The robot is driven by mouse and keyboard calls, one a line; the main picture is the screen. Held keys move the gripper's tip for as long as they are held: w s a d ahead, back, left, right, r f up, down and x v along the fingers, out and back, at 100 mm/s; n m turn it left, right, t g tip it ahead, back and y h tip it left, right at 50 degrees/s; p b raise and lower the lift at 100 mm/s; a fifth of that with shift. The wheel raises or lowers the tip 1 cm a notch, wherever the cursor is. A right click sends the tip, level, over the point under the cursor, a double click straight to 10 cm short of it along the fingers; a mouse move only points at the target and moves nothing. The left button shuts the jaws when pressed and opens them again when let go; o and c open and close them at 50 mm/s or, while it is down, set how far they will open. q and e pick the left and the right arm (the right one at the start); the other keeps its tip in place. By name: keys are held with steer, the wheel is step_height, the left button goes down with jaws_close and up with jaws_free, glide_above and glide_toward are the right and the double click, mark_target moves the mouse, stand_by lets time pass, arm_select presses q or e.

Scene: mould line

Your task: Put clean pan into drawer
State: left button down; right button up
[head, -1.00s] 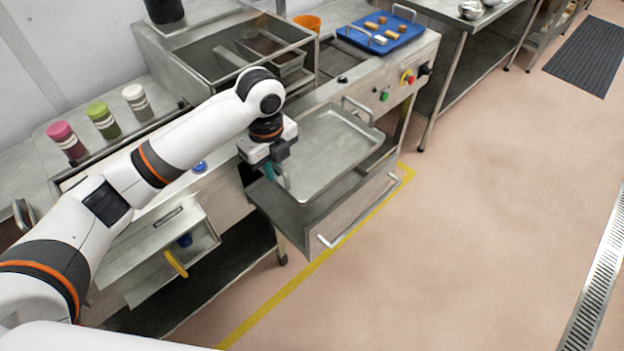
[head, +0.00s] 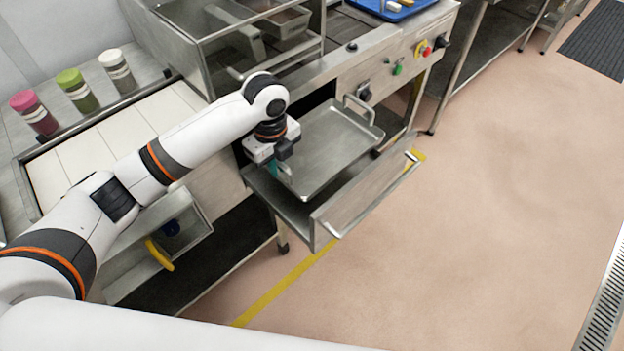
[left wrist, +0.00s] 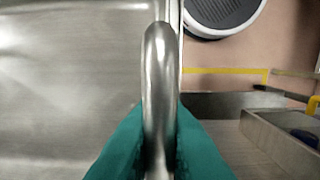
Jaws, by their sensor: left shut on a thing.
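The clean pan (head: 330,150) is a flat grey metal tray with a loop handle at each end. My left gripper (head: 275,168) is shut on its near handle (left wrist: 160,85), with teal fingers on both sides of it in the left wrist view. The pan's bare surface fills the left of that view (left wrist: 70,80). The drawer (head: 365,200) is pulled open below the counter, and the pan is over it. I cannot tell whether the pan touches the drawer floor. My right gripper is not in view.
A smaller open drawer (head: 195,238) at the left holds a yellow-handled thing (head: 158,254) and a blue thing. Several bottles (head: 75,90) stand on the counter. A blue tray (head: 395,8) sits at the back. The pink floor to the right is clear.

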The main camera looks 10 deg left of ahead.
arm_select(q)
step_height(320, 180, down, 10)
steer(key=shift+r, duration=0.15)
stand_by(0.3)
steer(key=c, duration=1.5)
jaws_free()
step_height(320, 180, up, 12)
steer(key=shift+s, duration=0.1)
